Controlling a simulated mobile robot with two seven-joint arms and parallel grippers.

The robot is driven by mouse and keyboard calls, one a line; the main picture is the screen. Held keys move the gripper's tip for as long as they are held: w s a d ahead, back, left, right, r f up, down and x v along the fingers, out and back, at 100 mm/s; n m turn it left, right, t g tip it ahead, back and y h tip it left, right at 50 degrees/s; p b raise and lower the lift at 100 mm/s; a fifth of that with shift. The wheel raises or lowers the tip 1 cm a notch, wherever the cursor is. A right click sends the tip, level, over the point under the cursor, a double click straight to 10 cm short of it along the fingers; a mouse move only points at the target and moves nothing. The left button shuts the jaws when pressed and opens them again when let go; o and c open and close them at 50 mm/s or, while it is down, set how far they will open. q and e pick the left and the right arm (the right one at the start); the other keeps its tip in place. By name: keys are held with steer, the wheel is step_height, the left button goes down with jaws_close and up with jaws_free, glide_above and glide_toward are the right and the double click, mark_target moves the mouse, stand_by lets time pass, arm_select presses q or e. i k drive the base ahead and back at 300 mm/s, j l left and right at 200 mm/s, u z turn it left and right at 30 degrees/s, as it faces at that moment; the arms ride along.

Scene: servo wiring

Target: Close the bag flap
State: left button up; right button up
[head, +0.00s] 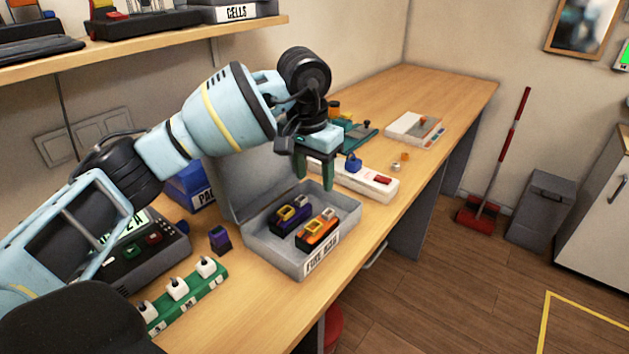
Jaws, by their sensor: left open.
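A grey open bag (262,250) with a front label sits on the bench, near its front edge. Its flap (240,185) stands up at the back left, partly hidden behind my arm. My left gripper (314,180) points down over the back right part of the bag, beside the flap. Its green fingers are apart, with nothing seen between them. Whether a finger touches the flap or bag cannot be told. My right gripper is not in view.
A white power strip (352,180) lies just behind the bag. Left are a small purple block (219,239), a green charging strip (190,296) and a dark device (150,252). A blue box (190,188) stands behind the flap.

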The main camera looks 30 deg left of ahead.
mark_target(242, 183)
steer(key=u, duration=1.3)
